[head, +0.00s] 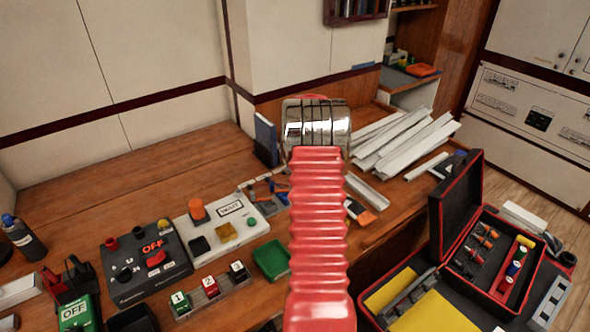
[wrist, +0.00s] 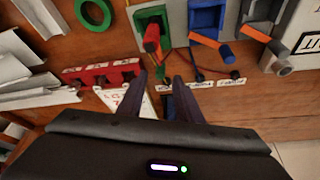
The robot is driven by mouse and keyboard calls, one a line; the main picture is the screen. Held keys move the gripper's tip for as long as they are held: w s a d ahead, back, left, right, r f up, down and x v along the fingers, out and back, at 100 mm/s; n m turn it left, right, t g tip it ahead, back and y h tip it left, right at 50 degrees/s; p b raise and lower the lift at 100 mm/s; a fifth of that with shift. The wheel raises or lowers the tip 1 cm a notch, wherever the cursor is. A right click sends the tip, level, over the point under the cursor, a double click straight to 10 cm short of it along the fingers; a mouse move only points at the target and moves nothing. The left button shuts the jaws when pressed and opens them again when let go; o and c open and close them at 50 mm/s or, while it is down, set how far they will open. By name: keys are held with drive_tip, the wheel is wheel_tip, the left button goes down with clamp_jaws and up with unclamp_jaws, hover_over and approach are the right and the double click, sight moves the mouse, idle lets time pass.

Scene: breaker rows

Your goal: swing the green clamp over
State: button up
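In the wrist view, the green clamp (wrist: 150,17) stands at the top centre, with a red cylindrical handle (wrist: 152,38) pointing towards me. My gripper (wrist: 161,76) is open, its two dark fingers apart and nothing visibly held between them. The fingertips are just below the red handle in the picture; I cannot tell the gap in depth. A small green part shows between and above the tips. In the head view my red arm hides the gripper and the green clamp.
A blue clamp (wrist: 206,16) and a grey clamp (wrist: 262,12), both with orange handles, stand to the right. A red block with dark sockets (wrist: 101,74) and a green ring (wrist: 92,13) lie left. White trunking pieces (head: 405,140) lie on the bench, and an open case (head: 490,245) stands at right.

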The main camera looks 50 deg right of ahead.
drive_tip(key=v, duration=1)
drive_tip(key=shift+r, duration=0.1)
idle(0.4)
drive_tip(key=s+a+f+m+g+y, duration=0.1)
drive_tip(key=s+a+f+y, duration=0.2)
drive_tip(key=a, duration=0.5)
drive_tip(key=s+a+r+n+t, duration=0.1)
drive_tip(key=s+a+r, duration=0.4)
drive_tip(key=a, duration=1.1)
drive_tip(key=s+a+r+n+t, duration=0.1)
drive_tip(key=s+a+r+n, duration=0.3)
drive_tip(key=a, duration=1.2)
drive_tip(key=s+a+r+n+t, duration=0.1)
drive_tip(key=s+a+r+n, duration=0.2)
drive_tip(key=a, duration=1.3)
drive_tip(key=v, duration=0.5)
drive_tip(key=shift+s+a, duration=0.2)
